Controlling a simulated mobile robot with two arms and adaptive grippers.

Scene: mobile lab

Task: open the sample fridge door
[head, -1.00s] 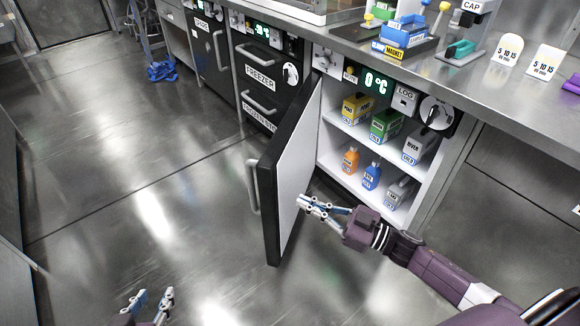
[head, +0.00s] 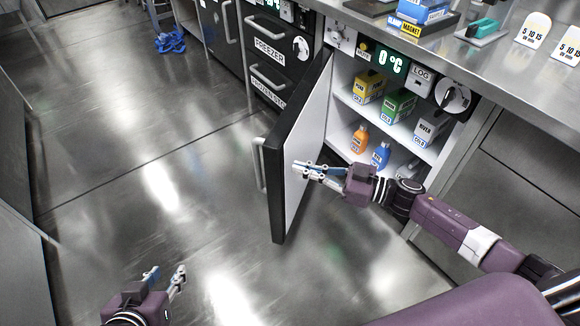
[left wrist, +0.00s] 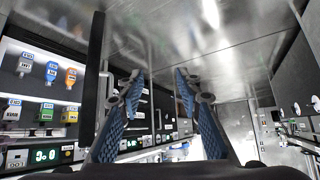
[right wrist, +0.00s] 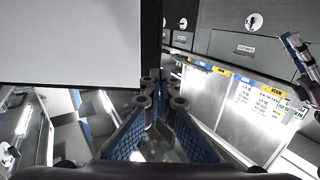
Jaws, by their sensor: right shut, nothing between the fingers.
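The sample fridge door (head: 309,150) stands wide open, swung out from the cabinet, its white inner face toward the right. Its handle (head: 260,164) is on the dark outer face. My right gripper (head: 297,171) is shut and empty, at the inner face of the door; I cannot tell if it touches. In the right wrist view the white panel (right wrist: 70,45) fills the upper left, beside the shut fingers (right wrist: 158,85). My left gripper (head: 167,274) is open and empty over the floor at the lower left, away from the door.
The fridge shelves (head: 390,122) hold several labelled boxes and bottles under a 0 °C display (head: 390,61). The freezer drawers (head: 268,60) are to the left of the door. The counter (head: 470,60) runs above. The floor (head: 150,190) left of the door is clear.

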